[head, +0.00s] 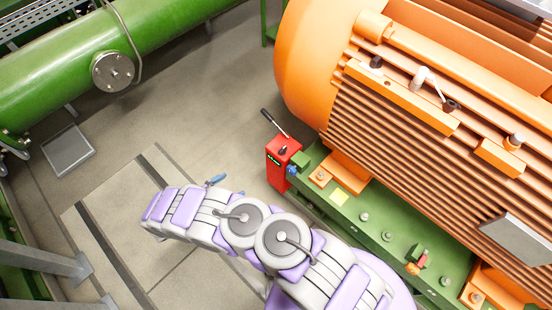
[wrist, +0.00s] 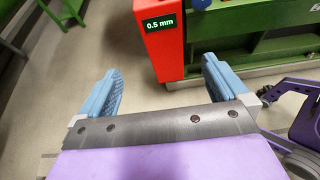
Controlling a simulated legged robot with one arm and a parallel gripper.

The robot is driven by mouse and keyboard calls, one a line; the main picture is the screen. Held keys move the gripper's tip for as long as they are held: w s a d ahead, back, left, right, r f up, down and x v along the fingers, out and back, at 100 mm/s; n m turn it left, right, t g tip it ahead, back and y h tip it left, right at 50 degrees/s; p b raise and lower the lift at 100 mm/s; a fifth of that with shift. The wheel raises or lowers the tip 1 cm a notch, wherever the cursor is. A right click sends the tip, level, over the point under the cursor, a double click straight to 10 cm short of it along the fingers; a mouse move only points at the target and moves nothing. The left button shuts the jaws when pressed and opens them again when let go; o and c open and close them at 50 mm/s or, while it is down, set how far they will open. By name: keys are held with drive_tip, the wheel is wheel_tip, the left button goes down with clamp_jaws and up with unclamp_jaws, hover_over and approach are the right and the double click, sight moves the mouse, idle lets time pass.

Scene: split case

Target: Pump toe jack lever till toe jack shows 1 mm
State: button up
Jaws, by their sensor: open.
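The red toe jack (head: 279,162) stands at the left end of the green base frame, under the orange motor's corner. Its lever (head: 274,123) slants up to the left from its top in the head view. In the wrist view the jack (wrist: 165,52) carries a display (wrist: 159,24) reading 0.5 mm; the lever is out of that view. My gripper (wrist: 160,90) is open and empty, its two blue fingers wide apart, below and in front of the jack. In the head view a blue fingertip (head: 216,180) shows left of the jack, apart from it.
The orange motor (head: 400,120) and its green base frame (head: 375,215) fill the right. A green pipe (head: 60,80) runs along the upper left. The floor (head: 190,120) left of the jack is clear.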

drive_tip(key=b+x, duration=0.1)
drive_tip(key=x, duration=0.9)
drive_tip(key=shift+f, duration=0.25)
drive_tip(key=shift+s, duration=0.2)
